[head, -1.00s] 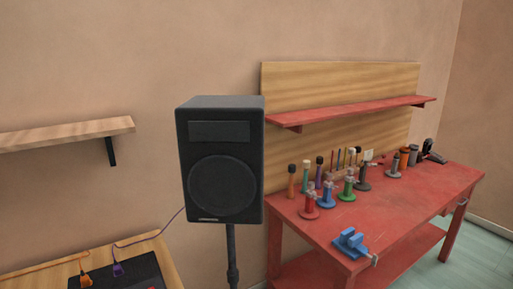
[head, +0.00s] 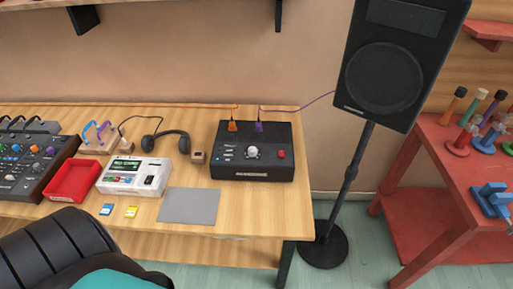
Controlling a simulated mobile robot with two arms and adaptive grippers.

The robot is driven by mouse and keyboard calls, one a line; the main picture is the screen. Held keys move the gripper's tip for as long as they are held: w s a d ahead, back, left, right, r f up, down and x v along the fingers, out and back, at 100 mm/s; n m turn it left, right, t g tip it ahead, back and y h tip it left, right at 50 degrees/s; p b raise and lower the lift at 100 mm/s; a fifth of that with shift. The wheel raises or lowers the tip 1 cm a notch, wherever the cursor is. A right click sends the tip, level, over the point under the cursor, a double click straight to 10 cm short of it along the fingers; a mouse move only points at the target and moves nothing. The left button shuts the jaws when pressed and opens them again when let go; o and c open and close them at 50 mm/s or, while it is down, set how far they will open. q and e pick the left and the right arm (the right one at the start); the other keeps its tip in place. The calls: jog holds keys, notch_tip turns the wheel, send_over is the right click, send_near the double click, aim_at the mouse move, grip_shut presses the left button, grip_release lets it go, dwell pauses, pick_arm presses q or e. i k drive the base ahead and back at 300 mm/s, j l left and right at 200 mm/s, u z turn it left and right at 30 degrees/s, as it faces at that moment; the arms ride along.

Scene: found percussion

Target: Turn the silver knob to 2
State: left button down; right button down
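The silver knob (head: 252,151) sits in the middle of the top of a black box (head: 226,169). The box stands at the right end of the wooden table. The knob is small here, and I cannot read its pointer or any numbers around it. A red button or switch (head: 281,154) is to the right of the knob. An orange plug (head: 233,126) and a purple plug (head: 259,127) stand at the box's back edge. Neither of my grippers is in view.
A grey mat (head: 189,206) lies in front of the box. A white device (head: 136,177), headphones (head: 163,142), a red tray (head: 73,181) and a mixer (head: 32,165) stand to the left. A black chair (head: 55,245) is at lower left. A speaker (head: 390,75) on a stand is at right.

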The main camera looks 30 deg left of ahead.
aim_at(252, 152)
jog(key=l+u, duration=0.1)
jog(key=u, duration=1.1)
